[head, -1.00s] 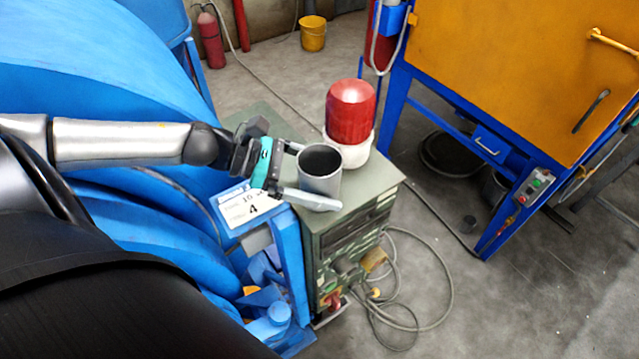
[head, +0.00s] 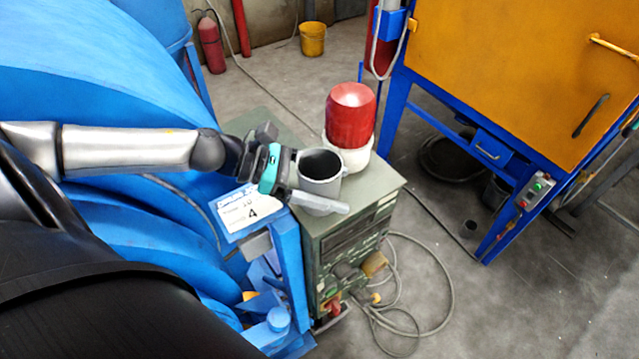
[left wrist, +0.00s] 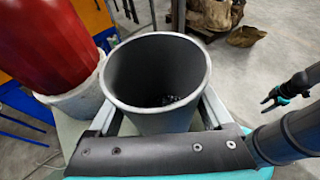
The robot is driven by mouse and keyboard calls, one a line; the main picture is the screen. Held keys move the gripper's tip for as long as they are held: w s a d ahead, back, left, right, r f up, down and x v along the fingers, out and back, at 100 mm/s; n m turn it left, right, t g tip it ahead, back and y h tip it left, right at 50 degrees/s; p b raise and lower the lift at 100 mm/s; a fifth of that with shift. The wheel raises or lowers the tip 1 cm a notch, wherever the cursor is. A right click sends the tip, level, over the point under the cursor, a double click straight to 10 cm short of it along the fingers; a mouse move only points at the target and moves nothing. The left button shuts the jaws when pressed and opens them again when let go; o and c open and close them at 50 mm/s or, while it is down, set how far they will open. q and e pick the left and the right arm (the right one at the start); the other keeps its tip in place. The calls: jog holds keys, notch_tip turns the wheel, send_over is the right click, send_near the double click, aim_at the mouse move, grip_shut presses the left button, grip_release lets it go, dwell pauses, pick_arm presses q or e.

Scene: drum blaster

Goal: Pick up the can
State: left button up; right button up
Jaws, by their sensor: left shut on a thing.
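The can is a grey, open-topped cylinder (head: 321,172) standing upright at the top of the green cabinet (head: 350,205). My left gripper (head: 318,190) reaches it from the left and is shut on it, one finger along its near side. In the left wrist view the can (left wrist: 158,75) fills the middle, its dark inside visible, with a finger on either side. I cannot tell whether its base touches the cabinet top. My right gripper is not in the head view; a dark gripper with teal parts (left wrist: 285,90) shows at the right of the left wrist view, its jaw state unclear.
A red-topped white container (head: 350,118) stands close behind the can on the right. A blue machine (head: 130,90) lies to the left, with a label card (head: 247,212) near the gripper. A blue-framed orange cabinet (head: 500,70) stands at the right. Cables lie on the floor.

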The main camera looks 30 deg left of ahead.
pick_arm(q)
jog(key=c, duration=0.6)
jog(key=shift+o, duration=0.2)
jog(key=shift+r, duration=0.55)
notch_tip(320, 180, up, 19)
jog(key=p, duration=1.3)
jog(key=shift+p, duration=0.4)
